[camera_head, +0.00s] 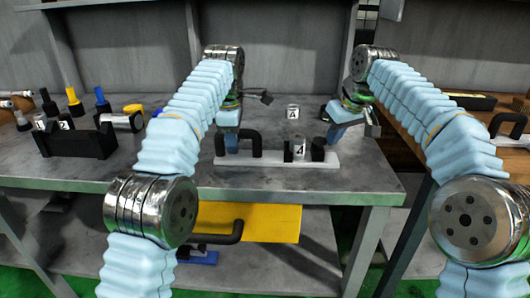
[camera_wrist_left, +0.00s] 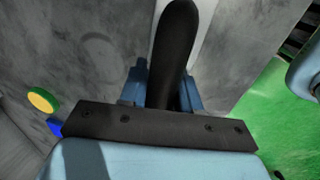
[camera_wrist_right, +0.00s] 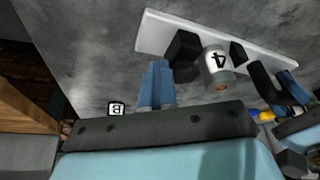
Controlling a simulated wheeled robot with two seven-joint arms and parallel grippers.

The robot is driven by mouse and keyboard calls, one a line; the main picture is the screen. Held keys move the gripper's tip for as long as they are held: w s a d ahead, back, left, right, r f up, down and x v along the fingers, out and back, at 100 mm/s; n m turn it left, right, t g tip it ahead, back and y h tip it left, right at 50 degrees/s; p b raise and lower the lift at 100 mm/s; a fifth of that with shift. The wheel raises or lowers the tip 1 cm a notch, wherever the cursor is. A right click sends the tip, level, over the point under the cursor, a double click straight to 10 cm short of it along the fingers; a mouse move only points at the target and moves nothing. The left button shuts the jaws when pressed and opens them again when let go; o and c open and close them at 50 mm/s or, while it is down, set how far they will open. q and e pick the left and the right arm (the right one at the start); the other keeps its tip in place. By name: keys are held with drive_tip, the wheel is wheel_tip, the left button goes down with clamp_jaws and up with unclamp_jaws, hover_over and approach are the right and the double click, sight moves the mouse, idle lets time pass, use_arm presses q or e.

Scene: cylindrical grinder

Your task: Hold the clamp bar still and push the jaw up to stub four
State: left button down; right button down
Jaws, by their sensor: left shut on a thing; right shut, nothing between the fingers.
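The white clamp bar (camera_head: 275,160) lies flat on the grey bench, with a black handle (camera_head: 251,138) at its left end. My left gripper (camera_head: 231,142) is shut on this handle; the left wrist view shows the dark handle (camera_wrist_left: 175,45) between the blue fingers. Stub four (camera_head: 299,147), a grey cylinder marked 4, stands between two black blocks on the bar. The right block, the jaw (camera_head: 318,149), shows in the right wrist view (camera_wrist_right: 183,48). My right gripper (camera_head: 334,138) is shut and empty, its fingertips close beside the jaw's outer side. I cannot tell if they touch.
A small white lettered piece (camera_head: 292,112) stands behind the bar. A black rack (camera_head: 76,141) and several coloured tools are at the left of the bench. A yellow panel (camera_head: 255,219) is below the bench front. The bench right of the bar is clear.

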sight(317, 139)
use_arm(q)
drive_tip(key=shift+d, duration=0.15)
use_arm(e)
drive_tip(key=shift+s+a, duration=0.1)
drive_tip(key=shift+a, duration=1.75)
